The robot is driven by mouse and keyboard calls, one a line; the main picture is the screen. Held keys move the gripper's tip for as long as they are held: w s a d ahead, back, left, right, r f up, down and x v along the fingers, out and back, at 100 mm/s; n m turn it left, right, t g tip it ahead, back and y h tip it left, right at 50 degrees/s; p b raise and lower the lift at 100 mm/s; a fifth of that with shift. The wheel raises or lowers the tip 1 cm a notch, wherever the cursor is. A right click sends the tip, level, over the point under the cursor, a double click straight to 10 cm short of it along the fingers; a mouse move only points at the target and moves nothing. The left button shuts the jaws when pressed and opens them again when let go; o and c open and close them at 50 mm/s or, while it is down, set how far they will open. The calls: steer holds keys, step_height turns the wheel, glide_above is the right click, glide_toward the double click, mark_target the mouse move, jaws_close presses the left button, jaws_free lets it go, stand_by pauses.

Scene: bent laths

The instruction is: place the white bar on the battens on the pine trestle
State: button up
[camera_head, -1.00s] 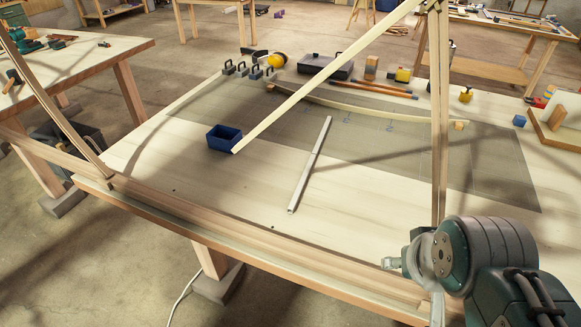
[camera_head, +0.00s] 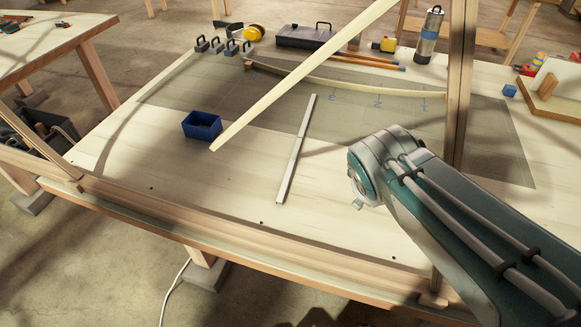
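The white bar (camera_head: 297,150) lies flat and slanted on the pale wooden table (camera_head: 140,150), its far end on the grey mat (camera_head: 490,140). My arm reaches in from the lower right. Only a small metal tip of my gripper (camera_head: 359,204) shows below the wrist, to the right of the bar's near half and apart from it. The rest of the gripper is hidden behind my arm, so its opening does not show. I cannot tell which wooden pieces are the battens on the pine trestle.
A long slanted lath (camera_head: 305,78) hangs over the table, above part of the mat. An upright wooden post (camera_head: 459,100) stands behind my arm. A blue box (camera_head: 202,126) is left of the bar. A bent lath (camera_head: 350,88) crosses the mat behind it.

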steer(key=w+a+f+n+t+h, duration=0.2)
steer(key=w+a+f+n, duration=0.25)
steer(key=w+n, duration=0.7)
steer(key=n+t+y, duration=0.1)
steer(key=n+y, duration=0.1)
steer(key=n, duration=1.1)
glide_toward(290, 168)
steer(key=shift+s+a+r, duration=0.15)
steer(key=shift+s+a, duration=0.1)
steer(key=shift+s, duration=0.15)
steer(key=shift+s+a+r, duration=0.2)
steer(key=shift+s+a, duration=0.05)
steer(key=shift+s, duration=0.15)
steer(key=shift+w+a+f+n, duration=0.1)
steer(key=shift+w+f+n, duration=0.15)
steer(key=shift+n, duration=0.1)
steer(key=x, duration=1)
steer(key=shift+w+d+r, duration=0.2)
steer(key=shift+w+d, duration=0.15)
steer(key=shift+d, duration=0.1)
jaws_close()
